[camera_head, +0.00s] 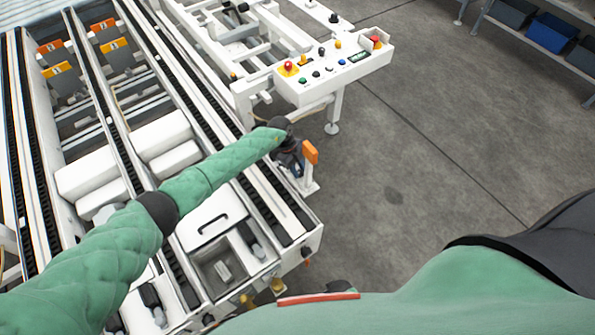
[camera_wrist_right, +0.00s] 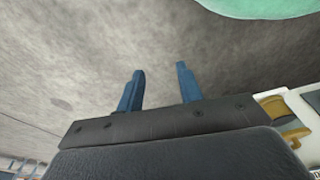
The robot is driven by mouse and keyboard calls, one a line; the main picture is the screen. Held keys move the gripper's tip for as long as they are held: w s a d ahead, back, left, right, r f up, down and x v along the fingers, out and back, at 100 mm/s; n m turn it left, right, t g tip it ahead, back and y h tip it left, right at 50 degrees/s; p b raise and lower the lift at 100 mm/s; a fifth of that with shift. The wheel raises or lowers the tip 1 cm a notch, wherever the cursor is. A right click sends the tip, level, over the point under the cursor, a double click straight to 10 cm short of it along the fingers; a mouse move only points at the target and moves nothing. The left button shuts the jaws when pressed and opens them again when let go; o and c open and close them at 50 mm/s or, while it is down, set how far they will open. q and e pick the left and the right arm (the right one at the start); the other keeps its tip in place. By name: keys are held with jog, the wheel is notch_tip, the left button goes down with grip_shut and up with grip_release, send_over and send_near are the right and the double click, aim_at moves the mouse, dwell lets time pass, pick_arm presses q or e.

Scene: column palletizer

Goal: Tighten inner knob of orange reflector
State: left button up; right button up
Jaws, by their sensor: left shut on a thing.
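The orange reflector (camera_head: 310,152) is a small upright plate on a white bracket (camera_head: 309,186) at the conveyor's right edge in the head view. My left arm reaches across the conveyor to it. My left gripper (camera_head: 294,160) is just left of the reflector, on its inner side, shut on the inner knob, which the dark hand and fingers hide. My right gripper (camera_wrist_right: 160,72) shows in the right wrist view with its two blue fingers apart and nothing between them. Grey floor lies beyond them.
The control panel (camera_head: 335,70) with buttons stands beyond the reflector. Conveyor rails (camera_head: 195,85) run up the left side. More orange plates (camera_head: 103,25) sit at the far left. Bins (camera_head: 551,33) stand on a shelf at top right. Floor (camera_head: 430,130) to the right is clear.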

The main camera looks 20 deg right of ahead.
pick_arm(q)
jog(key=shift+m+b, duration=0.35)
jog(key=shift+m, duration=0.05)
pick_arm(e)
jog(key=shift+w+a+r, duration=0.2)
jog(key=shift+r, duration=0.3)
jog(key=shift+w+a+r, duration=0.15)
jog(key=shift+r, duration=0.35)
pick_arm(q)
jog(key=shift+w, duration=0.1)
jog(key=o, duration=1)
pick_arm(e)
jog(key=shift+w, duration=0.1)
pick_arm(q)
jog(key=shift+r, duration=0.1)
